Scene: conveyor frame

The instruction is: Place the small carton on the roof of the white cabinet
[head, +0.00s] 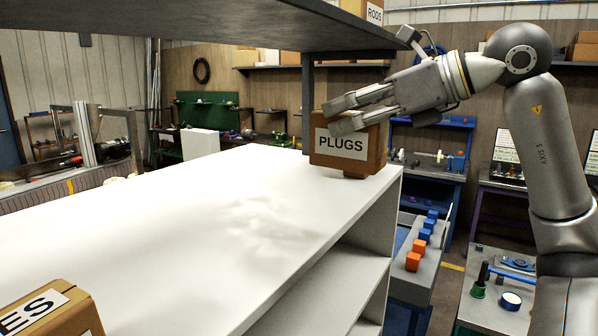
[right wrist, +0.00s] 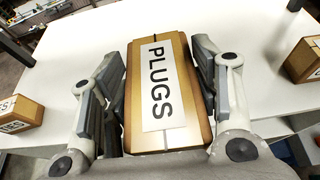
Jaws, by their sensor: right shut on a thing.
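The small carton, brown and labelled PLUGS (head: 342,162), is at the far right end of the white cabinet's roof (head: 190,220) in the head view. My right gripper (head: 350,112) is shut on it, with a finger on either side. In the right wrist view the carton (right wrist: 157,85) fills the space between the fingers, label facing the camera, with the white roof (right wrist: 255,40) behind it. I cannot tell whether the carton touches the roof or hangs just above it. My left gripper is out of view.
A carton labelled ending in ES (head: 50,310) sits at the near left. A dark shelf (head: 240,25) overhangs the roof, carrying a RODS carton (head: 365,10); its post (head: 307,100) stands near the PLUGS carton. The roof's middle is clear.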

